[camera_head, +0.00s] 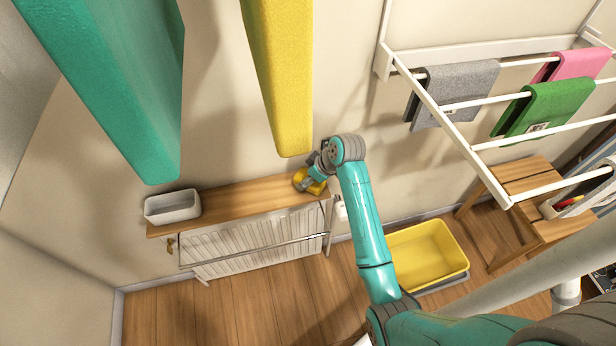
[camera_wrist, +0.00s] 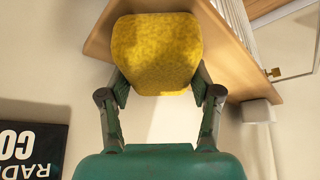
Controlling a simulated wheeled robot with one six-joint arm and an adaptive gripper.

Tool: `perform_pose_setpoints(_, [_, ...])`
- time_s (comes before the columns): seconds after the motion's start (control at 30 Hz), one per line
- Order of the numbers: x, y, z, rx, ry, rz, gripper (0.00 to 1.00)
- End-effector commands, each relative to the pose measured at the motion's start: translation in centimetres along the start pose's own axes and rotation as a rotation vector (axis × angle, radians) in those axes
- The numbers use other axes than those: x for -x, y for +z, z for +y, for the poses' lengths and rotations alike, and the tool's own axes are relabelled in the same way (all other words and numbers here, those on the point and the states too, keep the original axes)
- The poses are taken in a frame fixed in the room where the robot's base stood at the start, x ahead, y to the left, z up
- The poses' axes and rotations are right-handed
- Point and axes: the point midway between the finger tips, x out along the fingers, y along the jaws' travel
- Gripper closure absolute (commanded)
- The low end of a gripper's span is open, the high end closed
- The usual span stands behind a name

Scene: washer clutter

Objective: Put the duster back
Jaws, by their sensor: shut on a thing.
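A yellow, fuzzy-looking duster (camera_wrist: 155,52) is between the fingers of my gripper (camera_wrist: 160,88) in the wrist view. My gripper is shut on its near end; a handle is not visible. In the head view, my gripper (camera_head: 311,178) is at the right end of a wooden shelf top (camera_head: 235,205), close to the wall. A small yellow part of the duster (camera_head: 316,188) shows there, largely covered by the gripper. I cannot tell whether the duster touches the shelf top. The wooden board (camera_wrist: 102,38) shows behind it in the wrist view.
A grey-white bin (camera_head: 172,207) stands on the shelf's left end. A white slatted radiator (camera_head: 250,243) is below. A yellow tub (camera_head: 425,255) stands on the floor. A drying rack with cloths (camera_head: 455,90) is at right. Teal (camera_head: 115,80) and yellow (camera_head: 282,75) slabs hang in front.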

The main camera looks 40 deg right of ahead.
Motion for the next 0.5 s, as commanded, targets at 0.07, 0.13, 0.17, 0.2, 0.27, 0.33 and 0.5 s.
perform_pose_setpoints(0.07, [-0.01, -0.04, 0.03, 0.0, 0.001, 0.001, 0.92])
perform_pose_setpoints(0.13, [0.0, -0.04, 0.02, 0.0, 0.001, 0.001, 0.92])
perform_pose_setpoints(0.17, [0.0, -0.03, 0.01, 0.0, 0.0, 0.001, 0.92])
perform_pose_setpoints(0.2, [-0.01, -0.02, 0.01, 0.0, 0.0, 0.001, 0.92])
perform_pose_setpoints(0.27, [-0.1, 0.04, 0.0, 0.0, 0.0, 0.0, 0.92])
perform_pose_setpoints(0.33, [-0.23, 0.11, -0.01, 0.0, 0.0, 0.0, 0.34])
perform_pose_setpoints(0.5, [-0.19, 0.09, -0.01, 0.0, 0.0, 0.001, 0.11])
